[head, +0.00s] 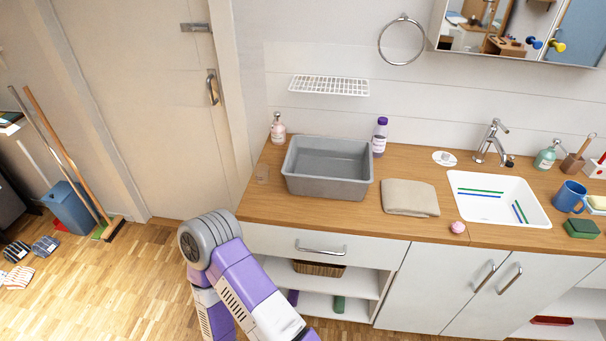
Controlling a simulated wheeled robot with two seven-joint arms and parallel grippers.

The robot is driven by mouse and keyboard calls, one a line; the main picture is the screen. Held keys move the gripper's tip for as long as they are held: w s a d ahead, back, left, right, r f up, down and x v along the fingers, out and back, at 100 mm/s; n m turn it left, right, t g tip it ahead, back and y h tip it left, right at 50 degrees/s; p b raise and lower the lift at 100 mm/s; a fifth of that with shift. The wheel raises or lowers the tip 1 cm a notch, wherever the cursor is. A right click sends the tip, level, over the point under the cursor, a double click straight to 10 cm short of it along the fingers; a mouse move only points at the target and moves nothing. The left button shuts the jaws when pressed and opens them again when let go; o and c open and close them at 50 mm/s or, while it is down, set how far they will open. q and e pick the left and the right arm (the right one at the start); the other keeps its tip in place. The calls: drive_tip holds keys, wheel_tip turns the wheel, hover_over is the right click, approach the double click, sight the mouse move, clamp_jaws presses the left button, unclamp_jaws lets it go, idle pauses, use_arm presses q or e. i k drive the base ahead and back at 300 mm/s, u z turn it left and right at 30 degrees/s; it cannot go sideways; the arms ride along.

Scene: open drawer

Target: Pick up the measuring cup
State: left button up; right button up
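Neither of my grippers is in view. A purple and white arm of mine shows at the bottom, with its grey joint in front of the left end of the cabinet, and it runs out of the picture below.
A grey bin (328,187) stands on the wooden counter (398,163). Around it are a soap bottle (278,130), a purple-capped bottle (380,138) and a folded cloth (410,197). The sink (500,201) is at right. The drawer (320,246) below is shut.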

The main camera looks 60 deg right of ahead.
sight(261, 170)
drive_tip(key=z, duration=0.85)
drive_tip(key=k, duration=1.25)
drive_tip(key=u, duration=1.1)
drive_tip(key=i, duration=1.05)
drive_tip(key=z, duration=0.75)
drive_tip(key=i, duration=1.65)
drive_tip(key=z, duration=1.2)
